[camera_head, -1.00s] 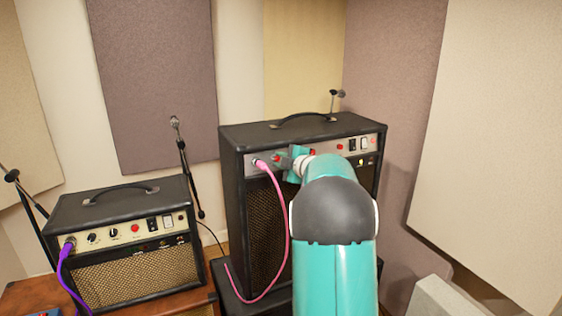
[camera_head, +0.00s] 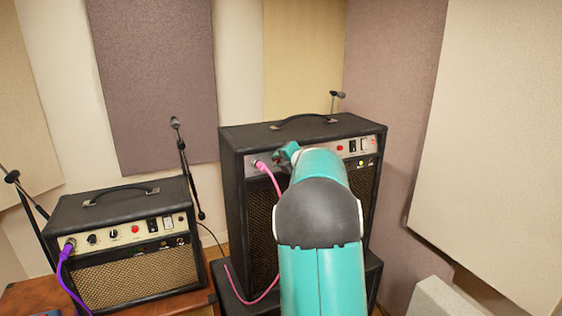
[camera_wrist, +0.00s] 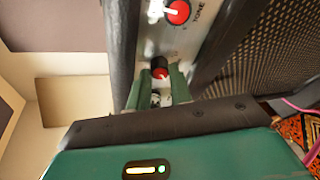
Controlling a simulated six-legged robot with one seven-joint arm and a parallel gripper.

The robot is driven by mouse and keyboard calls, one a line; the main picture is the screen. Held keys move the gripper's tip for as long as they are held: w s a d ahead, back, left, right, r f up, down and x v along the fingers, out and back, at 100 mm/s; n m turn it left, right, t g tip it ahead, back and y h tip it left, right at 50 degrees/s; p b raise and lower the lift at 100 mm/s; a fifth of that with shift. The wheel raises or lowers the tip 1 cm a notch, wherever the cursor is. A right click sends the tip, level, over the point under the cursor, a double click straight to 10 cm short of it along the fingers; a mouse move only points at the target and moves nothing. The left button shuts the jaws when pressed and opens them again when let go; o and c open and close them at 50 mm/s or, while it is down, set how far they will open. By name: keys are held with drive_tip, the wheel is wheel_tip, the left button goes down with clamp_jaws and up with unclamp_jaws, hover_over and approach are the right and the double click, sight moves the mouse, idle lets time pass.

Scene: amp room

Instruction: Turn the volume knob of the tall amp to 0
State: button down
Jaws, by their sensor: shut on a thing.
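The tall amp (camera_head: 246,133) is a black cabinet with a pale control panel along its upper front. In the wrist view, a dark knob with a red cap (camera_wrist: 160,70) is between the two fingers of my gripper (camera_wrist: 158,78), which is shut on it. No label on this knob is readable, but it is probably the volume knob. Beside it on the same panel is a red knob (camera_wrist: 178,12) marked TONE, apart from the fingers. In the head view, my arm covers part of the panel and the held knob.
A pink cable (camera_head: 264,170) plugs into the tall amp's panel left of my gripper and hangs down its front. A smaller amp (camera_head: 120,205) with a purple cable (camera_head: 62,262) stands at left. Microphone stands (camera_head: 183,165) stand nearby. Wall panels close in the right side.

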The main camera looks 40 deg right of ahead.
idle(0.4)
drive_tip(key=c, duration=1.3)
unclamp_jaws()
drive_tip(key=shift+o, duration=0.2)
drive_tip(key=shift+r, duration=0.15)
